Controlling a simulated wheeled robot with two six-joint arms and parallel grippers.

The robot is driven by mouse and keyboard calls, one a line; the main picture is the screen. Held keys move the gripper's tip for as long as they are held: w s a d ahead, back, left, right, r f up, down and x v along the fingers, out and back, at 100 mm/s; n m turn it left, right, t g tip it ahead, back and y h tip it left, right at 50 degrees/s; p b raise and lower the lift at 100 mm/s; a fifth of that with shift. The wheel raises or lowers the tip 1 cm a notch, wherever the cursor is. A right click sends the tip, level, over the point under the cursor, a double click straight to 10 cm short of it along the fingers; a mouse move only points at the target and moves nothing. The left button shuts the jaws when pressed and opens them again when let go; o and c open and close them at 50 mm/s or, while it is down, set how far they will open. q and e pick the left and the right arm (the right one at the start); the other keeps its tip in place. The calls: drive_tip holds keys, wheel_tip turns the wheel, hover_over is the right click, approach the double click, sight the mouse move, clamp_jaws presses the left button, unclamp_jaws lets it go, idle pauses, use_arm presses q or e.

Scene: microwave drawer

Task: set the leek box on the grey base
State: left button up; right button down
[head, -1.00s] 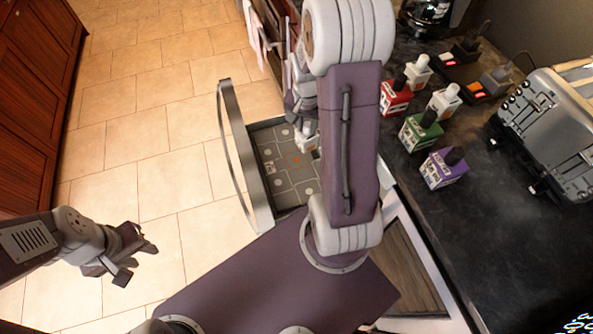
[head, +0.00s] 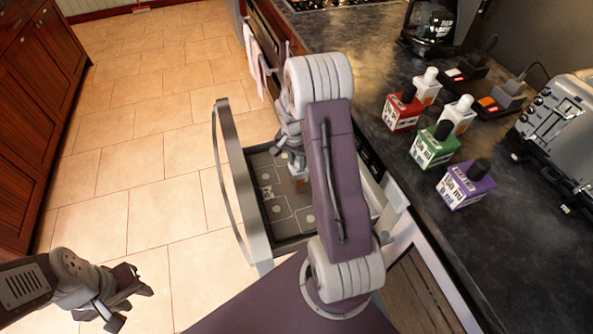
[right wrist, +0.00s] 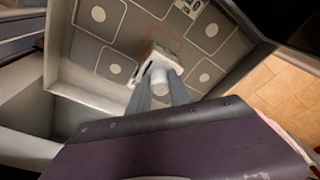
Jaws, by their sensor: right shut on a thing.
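My right gripper (head: 296,158) reaches down into an open drawer (head: 229,165) and is shut on a small white-capped box (head: 300,178), partly hidden by my wrist. The right wrist view shows the white box (right wrist: 158,68) between the fingers, low over the grey drawer floor (right wrist: 112,45), beside an orange printed outline. I cannot tell whether it touches the floor. Its label is too small to read, so I cannot confirm it is the leek box. My left gripper (head: 130,303) is open and empty above the tiled floor.
A silver appliance (head: 555,125) stands at right.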

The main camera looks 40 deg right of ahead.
sight(297, 168)
drive_tip(key=shift+w+a+f, duration=0.1)
drive_tip(key=shift+w+f, duration=0.1)
drive_tip(key=shift+w, duration=0.05)
wheel_tip(297, 168, down, 4)
drive_tip(key=shift+s+r+b, duration=0.1)
drive_tip(key=shift+r+b, duration=0.05)
drive_tip(key=shift+b, duration=0.4)
drive_tip(key=shift+f, duration=0.25)
drive_tip(key=c, duration=1.2)
unclamp_jaws()
drive_tip(key=r+p, duration=0.1)
drive_tip(key=r, duration=0.3)
drive_tip(key=a+r+p, duration=0.1)
drive_tip(key=r, duration=0.7)
drive_tip(key=shift+s+a+r+p, duration=0.15)
drive_tip(key=shift+s+a+p, duration=0.15)
drive_tip(key=shift+s+p, duration=0.1)
